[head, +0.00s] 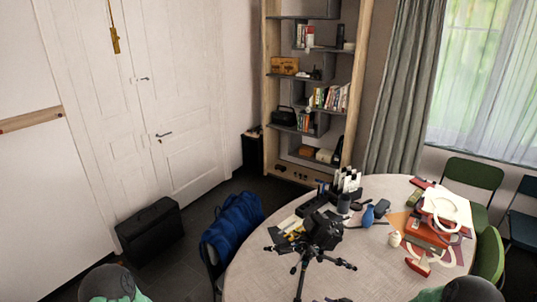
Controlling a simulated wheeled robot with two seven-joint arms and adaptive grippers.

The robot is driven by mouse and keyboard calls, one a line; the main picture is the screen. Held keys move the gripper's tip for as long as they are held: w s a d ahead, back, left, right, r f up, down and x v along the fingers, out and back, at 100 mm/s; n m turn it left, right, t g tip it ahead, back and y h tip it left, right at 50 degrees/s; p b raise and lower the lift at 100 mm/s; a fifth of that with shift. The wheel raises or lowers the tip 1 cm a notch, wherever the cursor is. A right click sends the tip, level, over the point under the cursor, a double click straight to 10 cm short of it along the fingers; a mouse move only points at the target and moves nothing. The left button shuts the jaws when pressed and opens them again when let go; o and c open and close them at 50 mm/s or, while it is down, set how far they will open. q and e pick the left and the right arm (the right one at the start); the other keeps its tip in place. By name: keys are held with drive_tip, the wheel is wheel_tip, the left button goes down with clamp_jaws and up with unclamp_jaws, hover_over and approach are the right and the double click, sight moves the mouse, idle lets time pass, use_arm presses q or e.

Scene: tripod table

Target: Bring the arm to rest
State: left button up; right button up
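A black tripod (309,258) with a dark camera-like body on top stands at the front of the round light table (247,272). Its legs spread outward at its head, and its lower part runs out of the bottom of the head view. Rounded grey and green parts of my arms show at the bottom left and bottom right edges. Neither of my grippers shows in the head view, so what they hold is hidden.
The table carries a blue bulb blower (368,215), a black organizer (313,205), a red case (424,233) and a white ring (449,208). A blue bag (233,224) rests left of the table. A black case (149,231) stands on the floor. Green chairs (473,174) stand right.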

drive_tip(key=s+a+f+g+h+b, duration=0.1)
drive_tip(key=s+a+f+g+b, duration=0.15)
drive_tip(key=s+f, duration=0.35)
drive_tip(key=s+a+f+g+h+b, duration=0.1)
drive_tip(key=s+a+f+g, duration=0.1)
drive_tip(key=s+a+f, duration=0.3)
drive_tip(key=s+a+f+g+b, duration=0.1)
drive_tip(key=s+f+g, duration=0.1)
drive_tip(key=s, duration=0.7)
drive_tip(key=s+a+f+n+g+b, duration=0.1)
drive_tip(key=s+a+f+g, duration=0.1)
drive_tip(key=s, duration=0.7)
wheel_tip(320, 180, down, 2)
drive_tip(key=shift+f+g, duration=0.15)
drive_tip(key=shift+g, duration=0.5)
